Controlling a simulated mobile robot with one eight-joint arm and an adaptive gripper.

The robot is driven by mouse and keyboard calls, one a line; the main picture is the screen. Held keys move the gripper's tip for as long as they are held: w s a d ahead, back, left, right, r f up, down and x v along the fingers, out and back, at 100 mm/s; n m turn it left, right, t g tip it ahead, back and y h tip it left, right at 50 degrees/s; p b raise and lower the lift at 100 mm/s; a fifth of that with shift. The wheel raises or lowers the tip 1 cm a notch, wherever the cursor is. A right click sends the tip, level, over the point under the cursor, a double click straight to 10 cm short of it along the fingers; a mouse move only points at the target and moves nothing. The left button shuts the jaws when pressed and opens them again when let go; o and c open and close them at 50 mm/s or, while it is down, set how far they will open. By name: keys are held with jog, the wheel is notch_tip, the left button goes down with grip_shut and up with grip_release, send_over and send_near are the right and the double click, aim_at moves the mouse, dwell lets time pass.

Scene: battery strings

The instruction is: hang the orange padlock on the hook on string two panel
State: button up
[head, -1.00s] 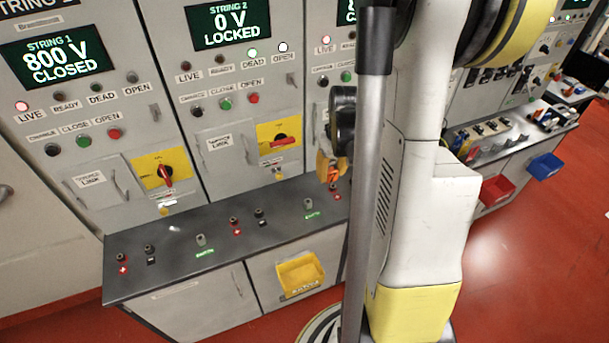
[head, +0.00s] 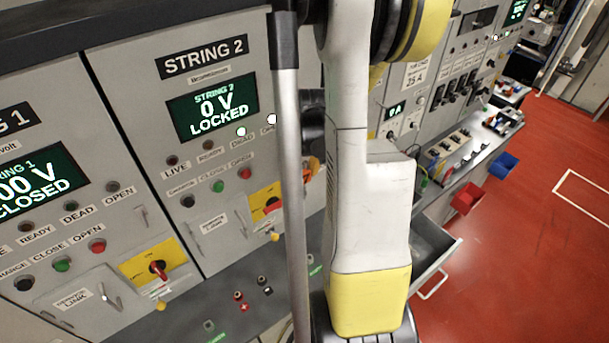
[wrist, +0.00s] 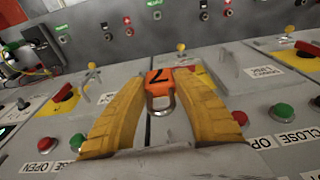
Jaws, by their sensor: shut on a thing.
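My gripper (wrist: 160,84) is shut on the orange padlock (wrist: 158,77). In the wrist view the padlock sits between the yellow fingertips, showing a dark numeral, with its metal shackle toward the camera. In the head view my gripper (head: 312,166) is partly hidden behind my arm, and I cannot make out the padlock there. The string two panel (head: 213,140) reads 0 V LOCKED. Its yellow switch plate (head: 266,199) with a red handle is just left of and below my gripper. A small yellow knob (head: 274,237) is below the plate. I cannot clearly tell the hook apart.
The string one panel (head: 85,240), reading CLOSED, stands to the left with its own switch (head: 156,268). An open grey drawer (head: 437,245), a red bin (head: 466,198) and a blue bin (head: 503,165) stick out at right. The red floor is clear.

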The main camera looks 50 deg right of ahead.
jog(key=w+d+f, duration=0.1)
jog(key=w+d, duration=0.1)
jog(key=w, duration=0.6)
jog(key=shift+w+d+f, duration=0.15)
jog(key=shift+w+d, duration=0.05)
jog(key=shift+d, duration=0.1)
dwell(0.4)
dwell(0.3)
dwell(0.4)
jog(key=o, duration=1.2)
